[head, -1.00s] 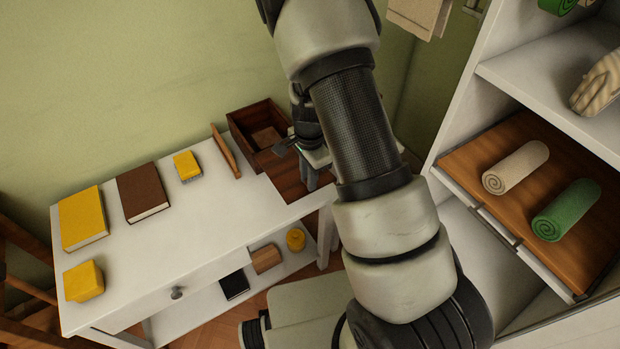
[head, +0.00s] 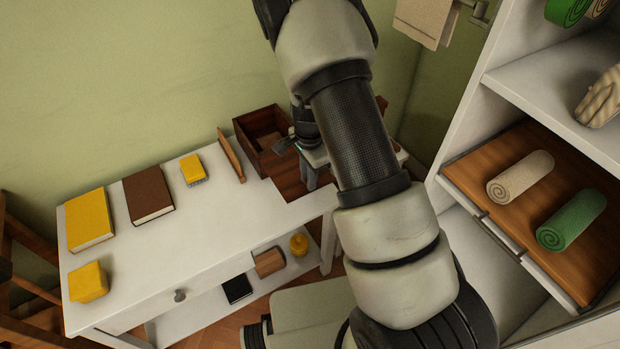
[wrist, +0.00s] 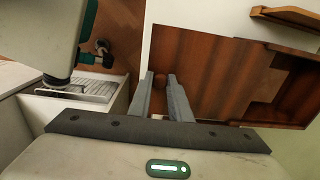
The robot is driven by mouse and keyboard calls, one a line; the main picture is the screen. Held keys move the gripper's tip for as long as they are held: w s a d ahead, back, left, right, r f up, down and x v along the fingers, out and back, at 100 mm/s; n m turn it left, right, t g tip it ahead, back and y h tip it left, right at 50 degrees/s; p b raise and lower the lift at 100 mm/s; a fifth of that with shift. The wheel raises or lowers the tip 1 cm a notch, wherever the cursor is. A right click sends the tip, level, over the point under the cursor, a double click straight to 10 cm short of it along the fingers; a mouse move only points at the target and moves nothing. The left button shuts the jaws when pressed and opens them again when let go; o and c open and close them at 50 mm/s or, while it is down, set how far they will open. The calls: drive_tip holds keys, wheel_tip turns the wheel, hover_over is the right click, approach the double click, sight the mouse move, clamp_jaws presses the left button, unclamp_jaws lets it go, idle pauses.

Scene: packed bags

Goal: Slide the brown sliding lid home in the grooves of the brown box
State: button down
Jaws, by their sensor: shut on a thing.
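The brown box (head: 240,132) stands at the right end of the white table, its open part showing a dark inside. The brown sliding lid (wrist: 215,70) lies flat beside the open part and reaches toward the table's front edge; it also shows in the head view (head: 288,180). In the wrist view, the open part of the box (wrist: 300,92) is at the lid's right. My gripper (wrist: 160,84) is shut on the lid's small round knob, at the lid's left part. My arm hides part of the lid and box in the head view.
A narrow wooden board (head: 231,155) is left of the box. A shelf unit (head: 520,90) with rolled towels stands at the right. The table's middle is clear.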

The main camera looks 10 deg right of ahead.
sight(292, 163)
drive_tip(key=shift+w+a, duration=0.2)
drive_tip(key=shift+w, duration=0.35)
drive_tip(key=shift+w+a, duration=0.15)
drive_tip(key=shift+w, duration=0.4)
drive_tip(key=shift+w+a, duration=0.1)
drive_tip(key=shift+w, duration=0.2)
drive_tip(key=shift+w+a, duration=0.3)
drive_tip(key=shift+w, duration=0.6)
drive_tip(key=shift+w, duration=0.3)
drive_tip(key=shift+w+a, duration=0.25)
drive_tip(key=shift+w, duration=0.35)
drive_tip(key=shift+w+a, duration=0.2)
drive_tip(key=shift+w, duration=0.35)
drive_tip(key=shift+w+a, duration=0.2)
drive_tip(key=shift+w, duration=0.4)
drive_tip(key=shift+w+a, duration=0.1)
drive_tip(key=shift+w, duration=0.2)
drive_tip(key=shift+w+a+b, duration=0.25)
drive_tip(key=shift+w+a, duration=0.05)
drive_tip(key=shift+w, duration=0.6)
drive_tip(key=shift+w+a+b, duration=0.25)
drive_tip(key=shift+w, duration=0.65)
drive_tip(key=shift+w+a+b, duration=0.25)
drive_tip(key=shift+w+a, duration=0.05)
drive_tip(key=shift+w, duration=0.6)
drive_tip(key=shift+w+a, duration=0.1)
drive_tip(key=shift+w, duration=0.2)
